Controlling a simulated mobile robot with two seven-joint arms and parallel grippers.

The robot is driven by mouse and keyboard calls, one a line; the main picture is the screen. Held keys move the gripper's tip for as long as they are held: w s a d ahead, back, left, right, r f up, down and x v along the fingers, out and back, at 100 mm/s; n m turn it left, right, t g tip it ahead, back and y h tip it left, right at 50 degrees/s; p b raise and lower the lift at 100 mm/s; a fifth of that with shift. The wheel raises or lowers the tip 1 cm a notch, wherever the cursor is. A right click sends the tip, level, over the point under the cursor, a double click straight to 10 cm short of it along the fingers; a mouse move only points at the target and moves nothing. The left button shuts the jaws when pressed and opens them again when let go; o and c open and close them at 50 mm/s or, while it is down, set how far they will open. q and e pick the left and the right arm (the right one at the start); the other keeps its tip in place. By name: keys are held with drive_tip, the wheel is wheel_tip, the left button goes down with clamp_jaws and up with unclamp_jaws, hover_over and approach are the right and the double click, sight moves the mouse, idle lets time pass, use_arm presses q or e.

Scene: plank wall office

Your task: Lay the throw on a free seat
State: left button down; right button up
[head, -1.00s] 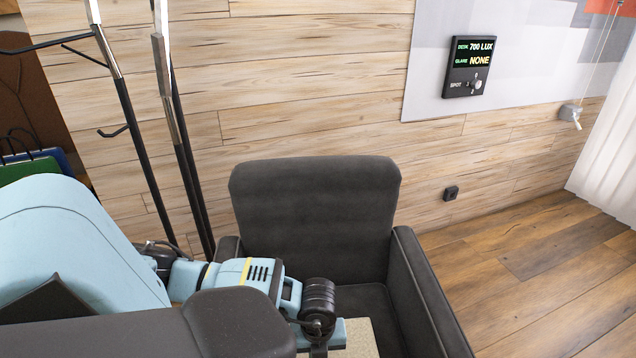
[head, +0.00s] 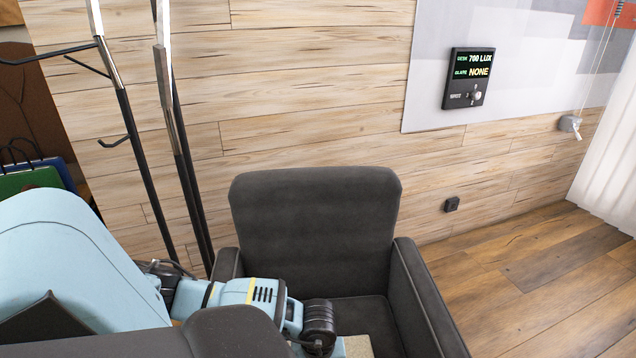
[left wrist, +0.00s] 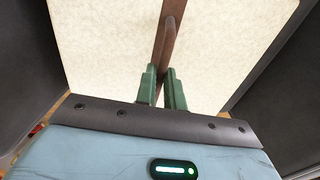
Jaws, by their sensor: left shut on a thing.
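A dark grey armchair (head: 315,225) stands against the plank wall in the head view, its seat (head: 362,318) partly hidden by my left arm. A cream, speckled throw (head: 358,346) shows only as a corner over the seat at the bottom edge. In the left wrist view the throw (left wrist: 110,50) is a flat cream sheet with a brown strap (left wrist: 168,45) across it. My left gripper (left wrist: 162,88) has its green fingers shut on the brown strap. In the head view its fingers are hidden below the frame. My right gripper is not in view.
A coat stand (head: 180,150) with black and silver poles rises left of the armchair. A dark grey rounded edge (head: 235,332) covers part of my arm in the foreground. A light control panel (head: 468,78) hangs on the wall. The floor (head: 540,290) at right is clear.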

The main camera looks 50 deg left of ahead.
use_arm(q)
drive_tip(key=c, duration=1.5)
unclamp_jaws()
drive_tip(key=shift+r, duration=0.3)
wheel_tip(320, 180, up, 12)
drive_tip(key=p, duration=0.1)
drive_tip(key=shift+f+p, duration=0.2)
drive_tip(key=shift+p, duration=0.15)
